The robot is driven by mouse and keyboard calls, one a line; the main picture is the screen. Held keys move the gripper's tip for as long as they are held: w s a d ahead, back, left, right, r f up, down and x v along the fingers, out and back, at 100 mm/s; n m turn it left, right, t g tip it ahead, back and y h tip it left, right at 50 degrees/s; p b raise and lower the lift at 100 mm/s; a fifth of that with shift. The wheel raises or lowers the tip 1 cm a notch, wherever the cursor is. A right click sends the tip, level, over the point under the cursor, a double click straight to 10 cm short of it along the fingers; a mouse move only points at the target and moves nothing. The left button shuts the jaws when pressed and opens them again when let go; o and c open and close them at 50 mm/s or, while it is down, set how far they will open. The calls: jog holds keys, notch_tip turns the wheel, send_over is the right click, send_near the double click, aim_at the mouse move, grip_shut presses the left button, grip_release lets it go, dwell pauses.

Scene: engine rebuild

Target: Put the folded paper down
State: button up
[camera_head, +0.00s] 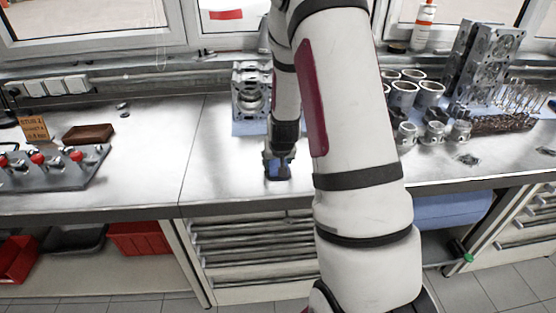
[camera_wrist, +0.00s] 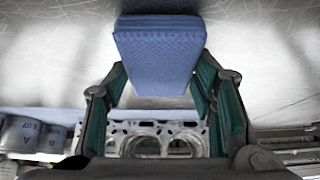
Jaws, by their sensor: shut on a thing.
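The folded paper (camera_wrist: 160,50) is a blue, textured, block-like stack between the two fingers of my gripper (camera_wrist: 155,80) in the wrist view. The green-lined finger pads are on either side of it, and my gripper is shut on it. In the head view my gripper (camera_head: 278,163) points down low over the metal bench top (camera_head: 225,180), near its front edge. I cannot tell whether the paper touches the bench.
An engine block (camera_head: 250,92) stands behind my gripper on a blue sheet. A rack with red knobs (camera_head: 55,170) and a brown block (camera_head: 88,134) are at left. Cylinder liners (camera_head: 403,94), pistons (camera_head: 433,133) and a larger block (camera_head: 487,60) crowd the right. The bench left of my gripper is clear.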

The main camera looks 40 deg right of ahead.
jog(key=shift+f, duration=0.15)
jog(key=o, duration=1.2)
jog(key=shift+f, duration=0.1)
